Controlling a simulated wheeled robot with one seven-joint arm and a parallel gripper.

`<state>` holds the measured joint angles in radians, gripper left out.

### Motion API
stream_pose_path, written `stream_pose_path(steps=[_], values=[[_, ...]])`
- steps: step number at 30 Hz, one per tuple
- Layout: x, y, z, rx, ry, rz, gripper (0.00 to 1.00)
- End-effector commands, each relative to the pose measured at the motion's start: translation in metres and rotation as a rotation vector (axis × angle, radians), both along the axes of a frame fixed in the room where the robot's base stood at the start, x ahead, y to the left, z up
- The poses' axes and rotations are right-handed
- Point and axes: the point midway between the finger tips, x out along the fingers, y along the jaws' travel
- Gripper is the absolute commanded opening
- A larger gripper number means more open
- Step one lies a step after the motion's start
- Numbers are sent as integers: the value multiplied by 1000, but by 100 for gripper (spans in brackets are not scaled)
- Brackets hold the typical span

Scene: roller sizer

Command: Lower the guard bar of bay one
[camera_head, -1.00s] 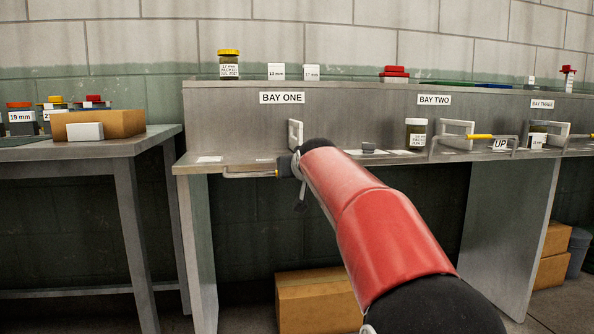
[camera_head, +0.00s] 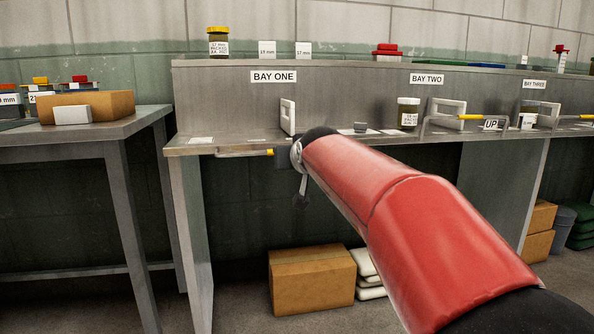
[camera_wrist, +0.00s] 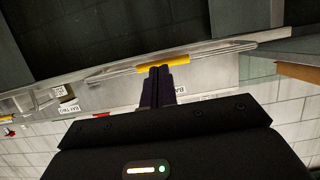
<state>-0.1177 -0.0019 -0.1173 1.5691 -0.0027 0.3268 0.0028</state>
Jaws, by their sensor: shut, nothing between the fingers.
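The guard bar of bay one (camera_head: 238,154) is a thin metal bar with a yellow grip (camera_head: 270,152). In the head view it lies low, along the bench's front edge beneath the BAY ONE sign (camera_head: 273,77). In the wrist view the bar (camera_wrist: 110,76) runs across the top, its yellow grip (camera_wrist: 176,65) at the fingertips. My gripper (camera_wrist: 160,70) is shut with nothing between the fingers. Its tips overlap the grip in that view; I cannot tell whether they touch it. In the head view my wrist hides the bar's right part.
A jar (camera_head: 408,114) stands on the bench between the bays. A side table (camera_head: 90,133) with a cardboard box is at the left. Another carton (camera_head: 312,282) sits under the bench.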

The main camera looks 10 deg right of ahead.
Motion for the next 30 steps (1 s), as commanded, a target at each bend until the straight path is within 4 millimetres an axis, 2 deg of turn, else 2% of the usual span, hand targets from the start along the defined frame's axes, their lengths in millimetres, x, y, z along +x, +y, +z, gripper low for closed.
stream_pose_path(steps=[1, 6, 17, 20, 23, 26, 30], values=[[-7, 0, -4, 1, 0, 1, 0], [-19, 0, -11, -1, -2, 1, 0], [-21, 0, -11, 0, -2, 1, 0], [-31, -1, -9, 2, 15, 0, 0], [-63, -3, -13, 9, 89, 0, 0], [-121, -5, -27, 15, 219, 0, 0], [-217, -4, -64, 16, 430, 3, 0]])
